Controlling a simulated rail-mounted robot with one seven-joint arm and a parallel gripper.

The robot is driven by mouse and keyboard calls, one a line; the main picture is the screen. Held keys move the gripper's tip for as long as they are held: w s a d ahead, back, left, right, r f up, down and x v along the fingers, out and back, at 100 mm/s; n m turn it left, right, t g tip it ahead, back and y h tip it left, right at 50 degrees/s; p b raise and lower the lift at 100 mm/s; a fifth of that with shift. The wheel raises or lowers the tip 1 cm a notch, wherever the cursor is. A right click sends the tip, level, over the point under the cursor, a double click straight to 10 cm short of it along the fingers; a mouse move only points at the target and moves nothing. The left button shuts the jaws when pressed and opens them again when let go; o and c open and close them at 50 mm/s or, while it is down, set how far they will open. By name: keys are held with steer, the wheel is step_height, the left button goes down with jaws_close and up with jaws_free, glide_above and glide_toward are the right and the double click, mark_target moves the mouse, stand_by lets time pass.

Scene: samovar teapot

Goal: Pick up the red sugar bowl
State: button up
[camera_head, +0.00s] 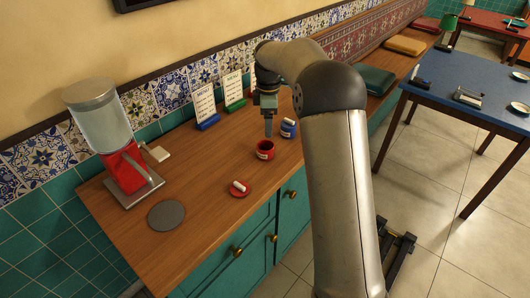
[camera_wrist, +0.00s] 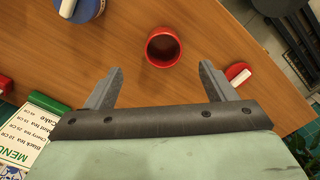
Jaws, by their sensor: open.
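The red sugar bowl (camera_head: 265,150) stands upright on the wooden counter in the head view, with a small label on its side. In the wrist view the red bowl (camera_wrist: 163,47) shows from above as a round open rim, with its inside visible. My gripper (camera_head: 268,132) hangs above and close to the bowl in the head view. In the wrist view my gripper (camera_wrist: 157,80) is open and empty, its two fingers spread wide. The bowl lies beyond the fingertips there, midway between them and apart from both.
A blue jar (camera_head: 288,128) stands close by on the right. A red lid with a white handle (camera_head: 240,188) lies in front. A red dispenser (camera_head: 122,165) and a grey disc (camera_head: 166,215) are at left. Menu stands (camera_head: 206,106) line the wall. The counter between is clear.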

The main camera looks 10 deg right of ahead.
glide_above(267, 146)
steer(key=s, duration=0.2)
step_height(267, 146, down, 5)
steer(key=shift+f, duration=0.1)
steer(key=shift+s+a+f+p, duration=0.15)
steer(key=shift+f, duration=1.2)
steer(key=shift+s+a+f+p, duration=0.1)
steer(key=shift+f+p, duration=0.05)
steer(key=shift+f, duration=1.15)
steer(key=c, duration=1.2)
